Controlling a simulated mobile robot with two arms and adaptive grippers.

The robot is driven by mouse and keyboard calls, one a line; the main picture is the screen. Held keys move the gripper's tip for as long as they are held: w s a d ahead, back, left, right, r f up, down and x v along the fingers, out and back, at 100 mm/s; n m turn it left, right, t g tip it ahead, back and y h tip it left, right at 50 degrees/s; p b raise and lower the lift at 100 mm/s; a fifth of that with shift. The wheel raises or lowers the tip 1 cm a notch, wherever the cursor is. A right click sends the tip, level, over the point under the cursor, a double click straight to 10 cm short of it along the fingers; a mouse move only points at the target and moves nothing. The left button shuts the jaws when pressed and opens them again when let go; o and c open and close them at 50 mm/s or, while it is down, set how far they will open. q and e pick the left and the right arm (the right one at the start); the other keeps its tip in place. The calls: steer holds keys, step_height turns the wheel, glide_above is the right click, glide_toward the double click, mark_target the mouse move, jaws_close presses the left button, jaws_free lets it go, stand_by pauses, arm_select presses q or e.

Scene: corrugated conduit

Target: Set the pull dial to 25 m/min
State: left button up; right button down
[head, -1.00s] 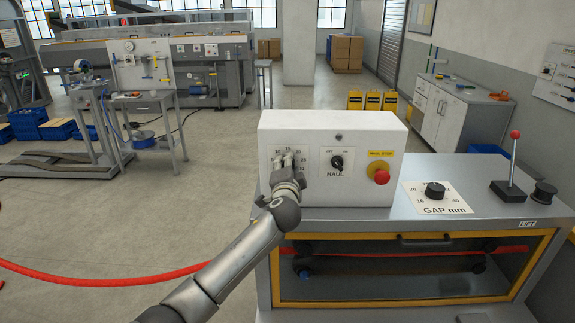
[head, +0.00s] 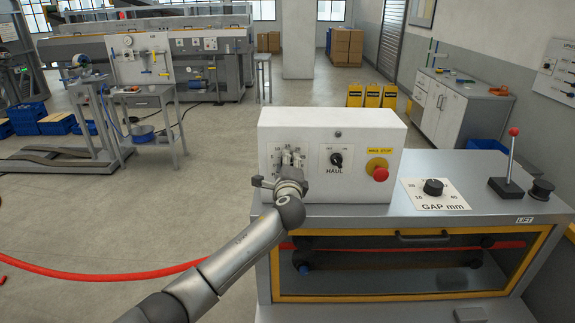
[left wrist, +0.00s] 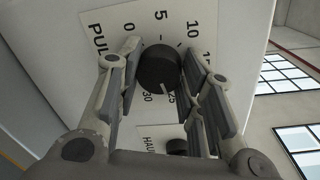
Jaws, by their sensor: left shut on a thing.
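The pull dial is a round dark knob (left wrist: 160,66) on a white scale plate (left wrist: 110,28). In the left wrist view its pale pointer line sits between the 25 and 30 marks. My left gripper (left wrist: 163,72) is shut on the dial, with one finger on each side of it. In the head view the left gripper (head: 287,160) covers the dial on the white control box (head: 335,120), and the plate's edges show around the fingers. My right gripper is in neither view.
Right of the pull dial are the HAUL knob (head: 336,159) and a red stop button (head: 380,174). A GAP dial (head: 433,187) and a red-topped lever (head: 511,160) stand on the machine top to the right. Below is a yellow-framed window (head: 410,272).

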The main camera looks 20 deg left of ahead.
arm_select(q)
steer(key=shift+m, duration=0.3)
steer(key=o, duration=1.1)
steer(key=shift+c, duration=0.2)
steer(key=v, duration=1.2)
steer(key=shift+f, duration=0.1)
